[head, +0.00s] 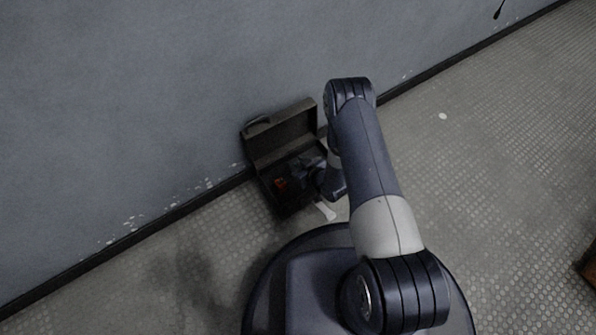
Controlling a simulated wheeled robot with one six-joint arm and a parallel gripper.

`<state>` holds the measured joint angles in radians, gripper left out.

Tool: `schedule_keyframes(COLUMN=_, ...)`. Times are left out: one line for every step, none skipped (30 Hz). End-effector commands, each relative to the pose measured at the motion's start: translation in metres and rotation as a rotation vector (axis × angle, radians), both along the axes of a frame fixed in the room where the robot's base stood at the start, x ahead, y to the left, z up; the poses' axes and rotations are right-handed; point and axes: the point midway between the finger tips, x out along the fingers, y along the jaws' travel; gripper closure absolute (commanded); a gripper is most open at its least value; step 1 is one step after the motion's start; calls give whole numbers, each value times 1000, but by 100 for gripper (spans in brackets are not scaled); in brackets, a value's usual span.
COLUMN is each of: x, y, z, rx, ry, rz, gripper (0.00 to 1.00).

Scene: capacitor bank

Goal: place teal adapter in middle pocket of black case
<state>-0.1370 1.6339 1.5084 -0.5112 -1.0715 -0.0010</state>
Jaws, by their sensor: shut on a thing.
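The black case (284,135) stands open on the floor against the wall, its lid raised at the back. My gripper (297,180) is low over the open case, dark against its dark inside. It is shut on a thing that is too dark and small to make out. I cannot make out any teal colour, so the teal adapter cannot be told apart here. The middle pocket and the other pockets are hidden by shadow and by my wrist. A small orange-red item (281,184) shows in the case, left of my gripper.
A small pale item (326,211) lies by the case's front right corner. The grey wall (130,100) rises right behind the case. The textured floor (490,180) to the right is mostly clear, with a brown object (589,268) at the right edge.

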Motion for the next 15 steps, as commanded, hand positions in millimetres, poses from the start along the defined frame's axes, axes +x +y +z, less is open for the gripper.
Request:
schedule_keyframes(x=0, y=0, z=-7, rx=0, ry=0, rz=0, gripper=92)
schedule_keyframes(x=0, y=0, z=-11, rx=0, ry=0, rz=0, gripper=92)
schedule_keyframes(x=0, y=0, z=-18, rx=0, ry=0, rz=0, gripper=92)
schedule_keyframes(x=0, y=0, z=-23, rx=0, ry=0, rz=0, gripper=92)
schedule_keyframes(x=0, y=0, z=-27, rx=0, ry=0, rz=0, gripper=92)
schedule_keyframes(x=0, y=0, z=-32, rx=1, ry=1, rz=0, gripper=92)
schedule_keyframes(x=0, y=0, z=-34, rx=0, ry=0, rz=0, gripper=92)
schedule_keyframes(x=0, y=0, z=-35, rx=0, ry=0, rz=-1, gripper=92)
schedule_keyframes(x=0, y=0, z=-35, rx=0, ry=-1, rz=-1, gripper=92)
schedule_keyframes(x=0, y=0, z=-34, rx=0, ry=-1, rz=-1, gripper=92)
schedule_keyframes(x=0, y=0, z=-33, rx=0, ry=-1, rz=-1, gripper=92)
schedule_keyframes(x=0, y=0, z=-33, rx=0, ry=-1, rz=-1, gripper=92)
schedule_keyframes(x=0, y=0, z=-33, rx=0, ry=-1, rz=-1, gripper=92)
schedule_keyframes(x=0, y=0, z=-33, rx=0, ry=0, rz=-1, gripper=92)
schedule_keyframes(x=0, y=0, z=-33, rx=0, ry=0, rz=-1, gripper=92)
